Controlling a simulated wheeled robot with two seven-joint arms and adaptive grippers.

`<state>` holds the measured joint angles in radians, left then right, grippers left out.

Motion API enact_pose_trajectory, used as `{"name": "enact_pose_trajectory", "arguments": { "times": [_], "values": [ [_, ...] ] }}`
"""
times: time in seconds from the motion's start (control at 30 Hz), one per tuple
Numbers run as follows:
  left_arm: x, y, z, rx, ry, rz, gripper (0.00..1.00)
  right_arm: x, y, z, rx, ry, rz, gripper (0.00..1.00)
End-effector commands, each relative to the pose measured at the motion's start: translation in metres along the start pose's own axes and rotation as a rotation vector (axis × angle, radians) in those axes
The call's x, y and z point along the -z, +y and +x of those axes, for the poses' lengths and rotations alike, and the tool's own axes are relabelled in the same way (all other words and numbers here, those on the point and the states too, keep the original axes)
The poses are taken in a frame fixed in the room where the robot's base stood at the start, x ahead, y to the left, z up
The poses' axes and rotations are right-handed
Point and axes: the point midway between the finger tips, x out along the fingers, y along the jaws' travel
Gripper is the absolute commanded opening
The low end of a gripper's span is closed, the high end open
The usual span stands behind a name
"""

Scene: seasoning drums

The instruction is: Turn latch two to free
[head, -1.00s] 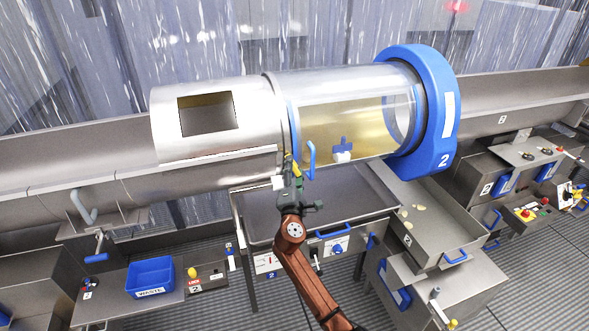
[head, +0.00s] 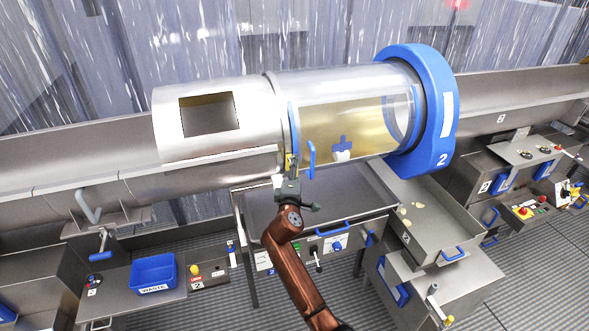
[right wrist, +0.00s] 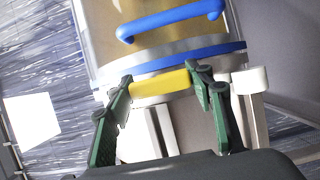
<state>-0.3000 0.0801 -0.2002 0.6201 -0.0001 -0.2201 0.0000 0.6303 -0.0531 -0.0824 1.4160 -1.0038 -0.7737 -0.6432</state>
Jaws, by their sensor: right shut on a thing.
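Drum two (head: 350,85) is a clear horizontal cylinder with a blue end ring (head: 440,110) marked 2. The yellow latch (head: 290,161) sits on the drum's left rim, left of the blue door handle (head: 312,160). My right gripper (head: 290,176) is at this latch, with its arm rising from below. In the right wrist view, the gripper's green fingers (right wrist: 158,82) are shut on the yellow latch (right wrist: 160,84), one on each end. The blue handle (right wrist: 172,19) is beyond it. The fingertips are partly hidden in the head view. My left gripper is not in view.
A steel tray (head: 345,200) lies below the drum, with a control panel (head: 325,250) at its front. A blue waste bin (head: 153,274) stands at the lower left. A chute (head: 425,225) with pale pieces is at the right. A white block (right wrist: 250,80) sits right of the fingers.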

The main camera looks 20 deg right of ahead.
Motion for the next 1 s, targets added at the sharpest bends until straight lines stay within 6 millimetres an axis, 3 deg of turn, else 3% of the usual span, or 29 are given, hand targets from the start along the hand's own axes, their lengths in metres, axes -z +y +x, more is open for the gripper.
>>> {"name": "enact_pose_trajectory", "arguments": {
  "times": [0.27, 0.3, 0.57, 0.87, 1.0],
  "values": [
    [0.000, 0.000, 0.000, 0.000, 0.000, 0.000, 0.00, 0.000, -0.001, 0.000, 0.003, -0.001, 0.005, 0.24],
    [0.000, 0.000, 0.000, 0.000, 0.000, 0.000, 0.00, -0.001, -0.001, 0.000, 0.003, -0.001, 0.005, 0.49],
    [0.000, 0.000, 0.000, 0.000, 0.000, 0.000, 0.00, 0.000, -0.001, 0.000, 0.002, -0.001, 0.003, 0.67],
    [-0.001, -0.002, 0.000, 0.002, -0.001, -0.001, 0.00, 0.000, 0.000, -0.002, 0.001, 0.000, 0.003, 0.67],
    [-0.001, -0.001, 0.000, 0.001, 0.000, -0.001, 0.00, 0.000, -0.001, -0.015, 0.002, 0.000, 0.004, 0.67]
  ]
}}
